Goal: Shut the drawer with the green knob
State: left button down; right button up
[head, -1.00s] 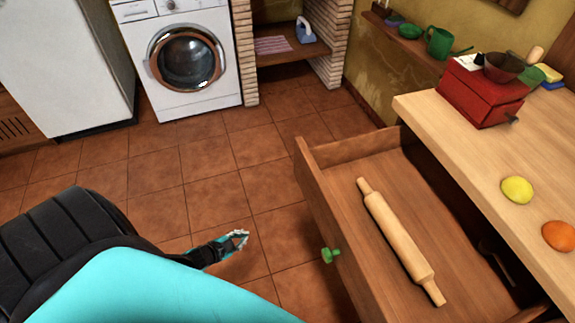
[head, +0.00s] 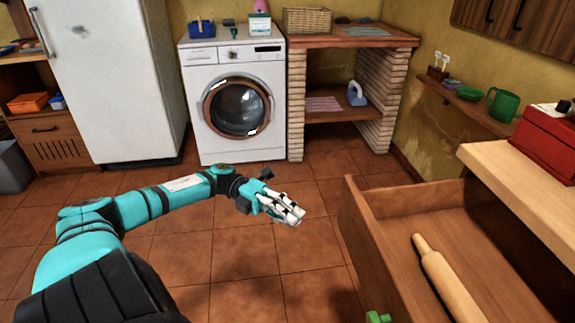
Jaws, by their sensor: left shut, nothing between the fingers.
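The wooden drawer (head: 359,234) stands pulled open from the counter at the lower right. Its green knob (head: 378,317) shows at the bottom edge, partly cut off by the frame. A rolling pin (head: 446,281) lies inside the drawer. My left gripper (head: 290,212) is shut and empty. It is held above the tiled floor, left of the drawer front and apart from it. My right gripper is not in view.
A washing machine (head: 236,105) and a white fridge (head: 116,85) stand at the back. Tiled floor (head: 235,260) is clear left of the drawer.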

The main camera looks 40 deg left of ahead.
pick_arm(q)
send_near(352, 236)
jog(key=s+d, duration=0.3)
jog(key=w+d, duration=0.2)
jog(key=w, duration=0.1)
jog(key=shift+w, duration=0.2)
jog(key=shift+w+d, duration=0.1)
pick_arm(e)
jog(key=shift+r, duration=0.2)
pick_arm(q)
jog(key=shift+w, duration=0.1)
